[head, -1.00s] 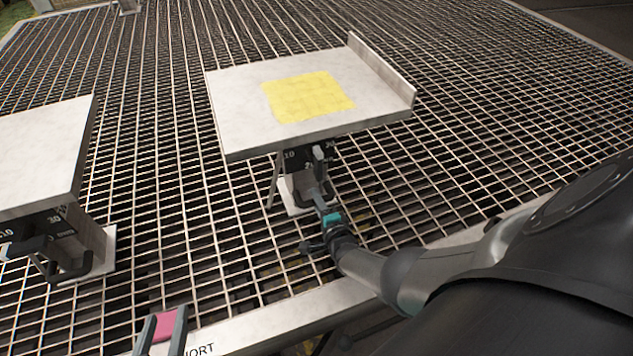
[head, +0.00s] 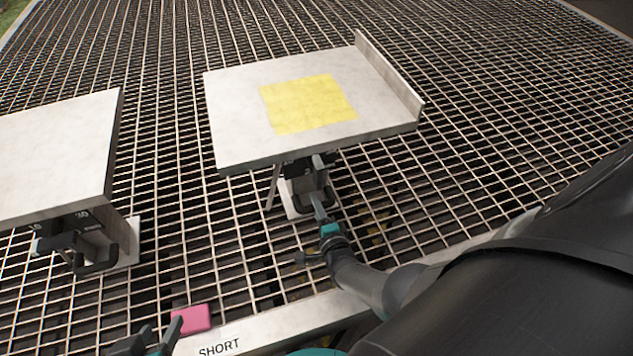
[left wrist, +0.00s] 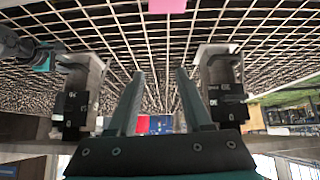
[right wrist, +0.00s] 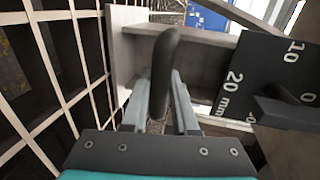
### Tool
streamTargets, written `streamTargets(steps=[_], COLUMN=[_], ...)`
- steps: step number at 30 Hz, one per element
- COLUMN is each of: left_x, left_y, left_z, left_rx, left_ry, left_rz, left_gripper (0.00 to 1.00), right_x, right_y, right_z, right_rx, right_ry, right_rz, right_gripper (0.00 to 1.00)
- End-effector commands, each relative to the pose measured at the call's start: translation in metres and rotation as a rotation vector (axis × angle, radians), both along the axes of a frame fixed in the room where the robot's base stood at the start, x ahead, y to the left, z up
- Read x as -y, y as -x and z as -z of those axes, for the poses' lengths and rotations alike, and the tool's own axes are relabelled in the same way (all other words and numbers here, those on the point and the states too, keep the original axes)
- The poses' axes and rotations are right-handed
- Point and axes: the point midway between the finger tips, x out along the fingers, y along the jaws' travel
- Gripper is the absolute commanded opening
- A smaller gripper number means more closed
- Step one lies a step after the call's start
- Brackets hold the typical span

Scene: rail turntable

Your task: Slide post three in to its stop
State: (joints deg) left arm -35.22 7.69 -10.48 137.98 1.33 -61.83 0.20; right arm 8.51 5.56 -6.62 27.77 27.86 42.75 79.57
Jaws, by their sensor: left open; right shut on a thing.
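A post (head: 296,192) stands on the grating under a pale plate (head: 235,110) with a yellow square (head: 308,103). Its number is not readable. My right gripper (head: 319,207) is at its front, shut on a dark upright handle (right wrist: 165,60). In the right wrist view a black scale plate (right wrist: 262,80) marked 0, 10 and 20 mm is right of the handle; I cannot read the setting. My left gripper (head: 160,340) is open and empty near the front edge; its spread fingers show in the left wrist view (left wrist: 160,85).
Another post (head: 95,245) with a dark handle and scale stands left under its own pale plate (head: 60,150). A pink block (head: 192,318) lies by the front rim (head: 270,330), beside the word SHORT. Open grating (head: 210,240) lies between the posts.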

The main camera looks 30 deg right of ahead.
Motion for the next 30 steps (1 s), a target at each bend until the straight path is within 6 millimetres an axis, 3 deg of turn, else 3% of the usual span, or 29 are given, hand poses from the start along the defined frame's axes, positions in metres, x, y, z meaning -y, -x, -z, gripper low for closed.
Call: streamTargets(steps=[1, 4, 5, 12, 23, 30], left_x=[0.000, 0.000, 0.000, 0.000, 0.000, -0.016], left_y=[0.000, 0.000, 0.000, 0.000, 0.001, 0.013], left_z=[0.000, 0.000, 0.000, 0.000, -0.001, -0.005], left_rx=[0.001, 0.001, 0.001, 0.002, -0.007, -0.112], left_ry=[0.000, 0.000, 0.000, 0.000, -0.002, -0.050], left_rz=[0.000, 0.000, 0.000, 0.000, 0.000, -0.025], left_gripper=[0.50, 0.50, 0.50, 0.50, 0.50, 0.50], right_x=[-0.009, -0.009, -0.009, -0.005, -0.004, -0.007], right_y=[-0.003, -0.003, -0.003, -0.002, 0.001, 0.014], right_z=[-0.001, -0.001, -0.001, 0.000, -0.001, -0.004], right_rx=[0.002, 0.002, 0.002, 0.001, 0.000, 0.000], right_ry=[-0.005, -0.005, -0.005, -0.004, -0.002, -0.002], right_rz=[-0.014, -0.014, -0.015, -0.008, -0.005, -0.005], right_gripper=[0.00, 0.00, 0.31, 0.56, 0.56, 0.56])
